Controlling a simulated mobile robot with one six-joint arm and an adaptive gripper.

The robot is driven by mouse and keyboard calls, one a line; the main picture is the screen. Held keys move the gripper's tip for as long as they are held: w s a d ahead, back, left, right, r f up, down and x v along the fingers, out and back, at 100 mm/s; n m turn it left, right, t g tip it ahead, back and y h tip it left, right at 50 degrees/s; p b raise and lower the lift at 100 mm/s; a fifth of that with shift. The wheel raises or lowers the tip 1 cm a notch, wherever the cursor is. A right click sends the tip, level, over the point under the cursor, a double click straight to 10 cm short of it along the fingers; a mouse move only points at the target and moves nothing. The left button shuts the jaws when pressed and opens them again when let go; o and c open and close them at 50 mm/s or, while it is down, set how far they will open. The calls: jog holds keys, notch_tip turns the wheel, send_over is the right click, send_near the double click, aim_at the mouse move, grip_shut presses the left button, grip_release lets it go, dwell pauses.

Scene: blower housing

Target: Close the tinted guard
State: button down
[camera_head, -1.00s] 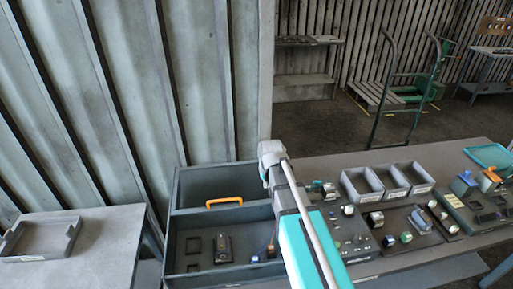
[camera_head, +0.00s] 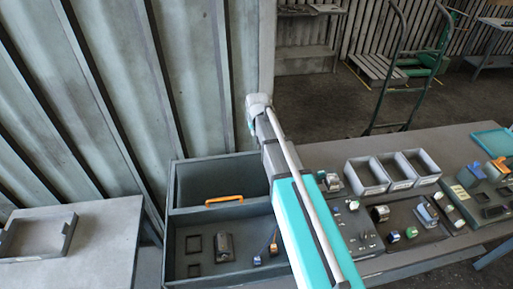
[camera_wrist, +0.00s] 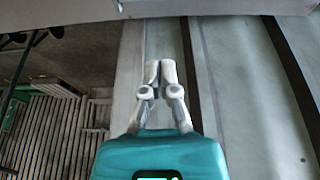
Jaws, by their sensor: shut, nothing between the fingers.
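A flat teal panel (camera_head: 492,140) with a raised-looking rim is at the right edge of the head view, behind a dark green unit (camera_head: 480,205) with orange and blue parts. It may be the tinted guard; I cannot tell for certain, nor see its hinge. My gripper (camera_wrist: 157,75) shows in the wrist view, with its two pale fingers together and nothing between them. It is in front of the ribbed wall, away from the bench items. In the head view my gripper's fingers cannot be made out.
The grey bench (camera_head: 440,150) holds grey bins (camera_head: 367,176) and boards with small parts (camera_head: 400,236). A dark open box (camera_head: 180,225) with an orange handle (camera_head: 224,199) stands left of my arm. A side table (camera_head: 100,235) is at left. A cart (camera_head: 385,70) stands behind.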

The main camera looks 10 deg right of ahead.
jog(key=shift+f, duration=0.25)
notch_tip(320, 180, down, 9)
jog(key=b, duration=0.9)
jog(key=shift+s, duration=0.4)
dwell(0.4)
